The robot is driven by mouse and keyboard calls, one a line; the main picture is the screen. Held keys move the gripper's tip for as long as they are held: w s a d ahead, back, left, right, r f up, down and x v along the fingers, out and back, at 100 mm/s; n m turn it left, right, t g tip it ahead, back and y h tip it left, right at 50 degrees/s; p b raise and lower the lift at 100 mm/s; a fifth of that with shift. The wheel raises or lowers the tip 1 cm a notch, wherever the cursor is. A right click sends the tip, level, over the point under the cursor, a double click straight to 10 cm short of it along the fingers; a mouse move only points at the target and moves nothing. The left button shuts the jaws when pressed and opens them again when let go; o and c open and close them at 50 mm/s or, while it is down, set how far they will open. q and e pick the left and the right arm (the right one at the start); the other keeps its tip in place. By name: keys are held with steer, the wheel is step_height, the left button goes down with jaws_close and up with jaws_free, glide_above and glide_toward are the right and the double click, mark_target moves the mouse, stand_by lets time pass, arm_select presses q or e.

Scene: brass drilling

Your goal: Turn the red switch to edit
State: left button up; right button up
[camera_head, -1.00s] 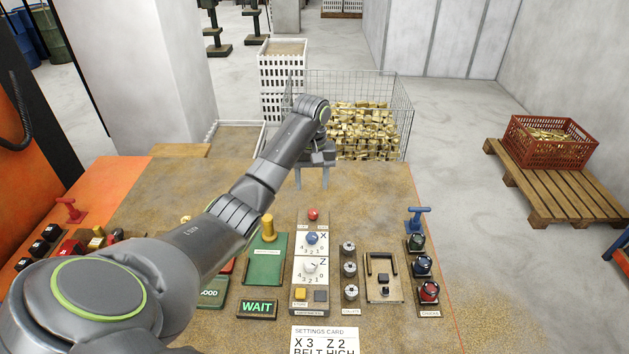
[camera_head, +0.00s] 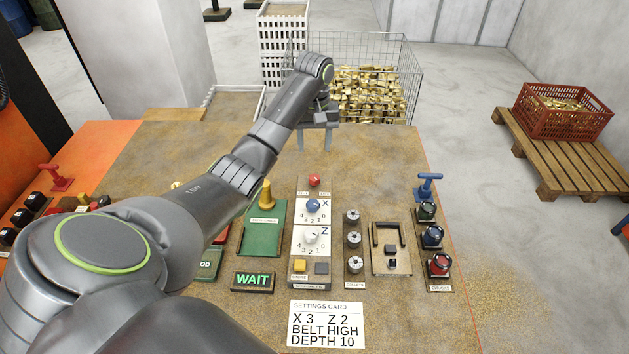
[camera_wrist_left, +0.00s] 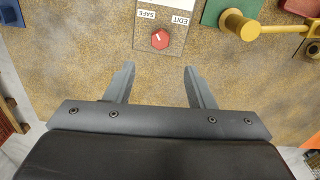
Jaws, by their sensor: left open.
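The red switch (camera_head: 314,180) is a small round knob at the top of the white-and-grey panel, above the blue X dial (camera_head: 313,205). In the left wrist view the red switch (camera_wrist_left: 160,39) sits between the printed words SAFE and EDIT. A pale mark on its face seems to lean to the SAFE side. My left gripper (camera_head: 315,147) is just beyond the panel in the head view, open and empty. In the left wrist view my left gripper (camera_wrist_left: 158,70) has its fingers apart, with the switch ahead of the gap, not between them. My right gripper is not in view.
A green plate with a yellow handle (camera_head: 266,195) stands just left of the panel. The settings card (camera_head: 327,326) lies in front. A wire cage of brass pieces (camera_head: 370,90) stands behind the table.

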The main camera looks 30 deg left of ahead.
mark_target(314, 177)
arm_select(q)
step_height(314, 177, down, 3)
steer(key=shift+s+r+b, duration=0.1)
steer(key=shift+r+b, duration=0.1)
steer(key=shift+b, duration=0.7)
step_height(314, 177, down, 7)
steer(key=shift+r+p, duration=0.1)
steer(key=shift+p, duration=0.65)
steer(key=shift+f, duration=0.75)
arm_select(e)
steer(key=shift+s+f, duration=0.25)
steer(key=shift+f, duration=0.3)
arm_select(q)
steer(key=shift+c, duration=0.4)
steer(key=c, duration=0.9)
